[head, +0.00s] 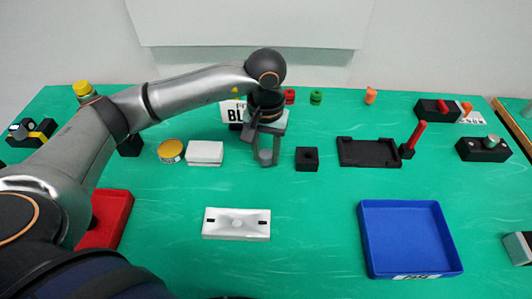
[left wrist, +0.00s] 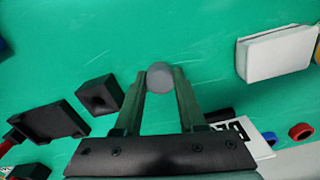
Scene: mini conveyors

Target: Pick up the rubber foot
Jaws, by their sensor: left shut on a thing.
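The rubber foot (left wrist: 160,76) is a small round grey piece. It sits between the two fingertips of my left gripper (left wrist: 160,88) in the left wrist view. In the head view my left gripper (head: 267,160) points down over the green table, left of a black block with a hole, and is shut on the grey piece (head: 265,155). I cannot tell whether the piece touches the table. My right gripper is not in view.
The black holed block (head: 307,158) stands close on the right, and a white box (head: 205,152) on the left. A black tray (head: 369,151), a blue tray (head: 410,207), a red tray (head: 118,205) and a white fixture (head: 236,232) surround clear green table.

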